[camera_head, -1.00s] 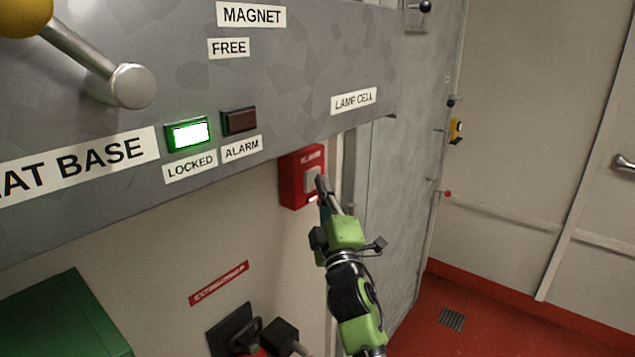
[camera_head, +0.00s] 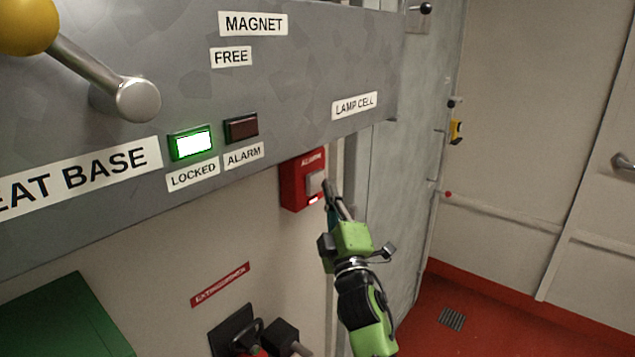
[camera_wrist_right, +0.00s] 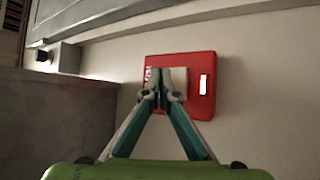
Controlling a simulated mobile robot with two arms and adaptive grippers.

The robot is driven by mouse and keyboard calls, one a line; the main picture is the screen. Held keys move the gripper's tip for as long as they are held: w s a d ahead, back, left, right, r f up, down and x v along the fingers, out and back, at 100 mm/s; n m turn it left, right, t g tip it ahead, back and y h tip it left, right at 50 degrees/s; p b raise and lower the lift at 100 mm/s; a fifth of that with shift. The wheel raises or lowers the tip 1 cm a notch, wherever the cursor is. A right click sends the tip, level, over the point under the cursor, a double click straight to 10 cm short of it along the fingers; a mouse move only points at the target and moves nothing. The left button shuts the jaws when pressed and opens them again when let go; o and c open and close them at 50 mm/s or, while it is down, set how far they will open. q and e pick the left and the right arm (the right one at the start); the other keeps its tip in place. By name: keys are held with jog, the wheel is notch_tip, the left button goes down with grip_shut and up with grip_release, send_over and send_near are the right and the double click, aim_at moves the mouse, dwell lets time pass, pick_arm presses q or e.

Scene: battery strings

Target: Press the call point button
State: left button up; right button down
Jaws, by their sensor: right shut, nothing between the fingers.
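The call point is a red box (camera_head: 291,187) on the wall below the grey panel, with a pale square button (camera_head: 315,183) and a small lit lamp (camera_head: 313,200). In the right wrist view the red box (camera_wrist_right: 208,108) is straight ahead with its lamp (camera_wrist_right: 204,84) glowing. My right gripper (camera_head: 328,184) is shut and empty, its tips just right of the button in the head view. In the right wrist view the tips (camera_wrist_right: 160,73) hide part of the button (camera_wrist_right: 179,80). I cannot tell whether they touch it. My left gripper is not in view.
The grey panel (camera_head: 300,70) overhangs the call point, with a green lit LOCKED lamp (camera_head: 192,143) and a dark ALARM lamp (camera_head: 241,128). A green box (camera_head: 65,320) and a black fitting (camera_head: 235,332) are below. Red floor (camera_head: 500,325) is open at right.

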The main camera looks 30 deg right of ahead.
jog(key=shift+s+d+p, duration=0.25)
jog(key=shift+s+d, duration=0.1)
jog(key=shift+s, duration=0.4)
jog(key=shift+s+d+p, duration=0.2)
jog(key=shift+s+d, duration=0.1)
jog(key=shift+s, duration=0.5)
jog(key=shift+s+d+p, duration=0.25)
jog(key=shift+s+d, duration=0.1)
jog(key=shift+s, duration=0.4)
